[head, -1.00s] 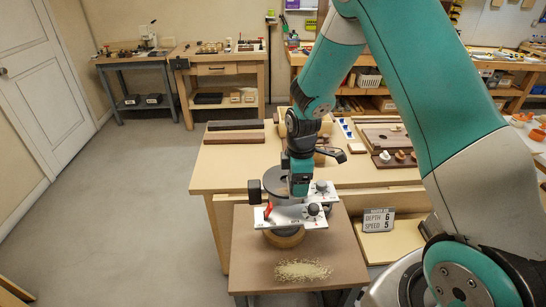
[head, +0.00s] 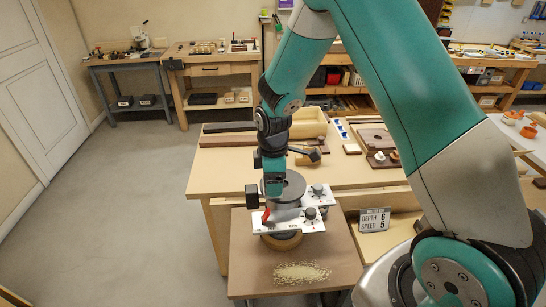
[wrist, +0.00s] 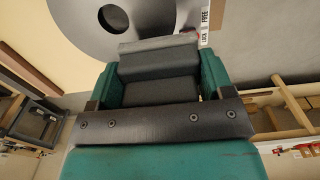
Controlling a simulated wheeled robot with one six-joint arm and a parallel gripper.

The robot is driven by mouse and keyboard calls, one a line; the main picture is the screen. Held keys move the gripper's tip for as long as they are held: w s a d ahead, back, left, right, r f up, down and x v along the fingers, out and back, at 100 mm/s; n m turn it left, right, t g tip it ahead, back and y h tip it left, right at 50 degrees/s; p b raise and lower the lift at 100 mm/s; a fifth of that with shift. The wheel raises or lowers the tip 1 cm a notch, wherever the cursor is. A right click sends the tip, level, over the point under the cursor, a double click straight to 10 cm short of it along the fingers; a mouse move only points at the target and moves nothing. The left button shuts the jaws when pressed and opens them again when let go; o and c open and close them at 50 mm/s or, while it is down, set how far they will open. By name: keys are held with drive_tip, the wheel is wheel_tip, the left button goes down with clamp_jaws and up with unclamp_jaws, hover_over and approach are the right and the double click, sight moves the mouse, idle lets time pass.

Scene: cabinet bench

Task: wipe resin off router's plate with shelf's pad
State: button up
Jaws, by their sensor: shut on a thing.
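The router (head: 300,218) stands on a round wooden ring (head: 283,240) on a low brown board. It has a white panel with dials, a red lever and a dark side knob. Its round grey plate (head: 294,185) is on top and also fills the upper part of the wrist view (wrist: 75,22), where its dark centre hole shows. My gripper (head: 272,190) points down at the plate's left part. In the wrist view my gripper (wrist: 160,70) is shut on a dark grey pad (wrist: 158,65) with a lighter edge. Contact with the plate and any resin cannot be made out.
A pile of pale shavings (head: 300,272) lies on the board in front. The bench (head: 225,172) behind holds dark and brown bars, a wooden box, a mallet-like tool and small boards. Open floor lies at left.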

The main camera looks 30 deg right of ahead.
drive_tip(key=shift+w+a+r+p, duration=0.15)
drive_tip(key=shift+r+p, duration=0.15)
drive_tip(key=shift+r, duration=0.3)
drive_tip(key=shift+r+p, duration=1.45)
drive_tip(key=shift+r, duration=0.55)
